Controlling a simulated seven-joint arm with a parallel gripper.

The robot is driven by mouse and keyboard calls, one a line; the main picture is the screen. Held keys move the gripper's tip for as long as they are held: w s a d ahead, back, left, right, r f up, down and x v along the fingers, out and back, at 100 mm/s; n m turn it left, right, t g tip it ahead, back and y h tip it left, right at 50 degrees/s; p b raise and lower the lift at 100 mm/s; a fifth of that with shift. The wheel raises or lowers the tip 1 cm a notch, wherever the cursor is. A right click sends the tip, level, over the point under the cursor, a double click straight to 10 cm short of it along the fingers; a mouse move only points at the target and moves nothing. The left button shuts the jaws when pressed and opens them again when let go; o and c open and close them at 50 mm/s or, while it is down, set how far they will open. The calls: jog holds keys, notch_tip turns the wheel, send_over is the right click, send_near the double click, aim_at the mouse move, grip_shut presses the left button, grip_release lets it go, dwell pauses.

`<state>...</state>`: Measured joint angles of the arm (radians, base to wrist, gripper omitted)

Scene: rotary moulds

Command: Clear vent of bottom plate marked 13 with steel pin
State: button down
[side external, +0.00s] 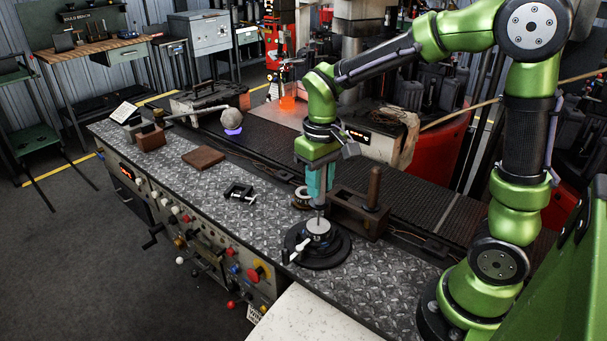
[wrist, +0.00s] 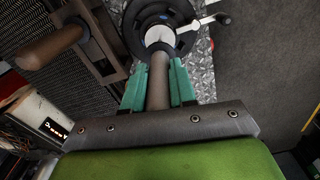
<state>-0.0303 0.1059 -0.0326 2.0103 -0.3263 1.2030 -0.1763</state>
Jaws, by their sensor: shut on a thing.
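The bottom plate (side external: 318,227) is a small pale disc marked 13. It sits on a round black base (side external: 330,253) on the bench top; it also shows in the wrist view (wrist: 158,34). My gripper (side external: 319,192) has teal fingers and is shut on the steel pin (side external: 319,209), a grey rod pointing down. The pin's lower end is over the plate and appears to meet its top. The pin also shows in the wrist view (wrist: 158,80), where it covers part of the plate. I cannot see the vent or tell whether the tip is in it.
A dark box with a brown wooden handle (side external: 373,190) stands close right of my gripper. A ring (side external: 301,198) and a black clamp (side external: 238,192) lie behind.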

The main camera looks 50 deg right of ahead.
dwell(0.5)
jog(key=shift+r, duration=3.5)
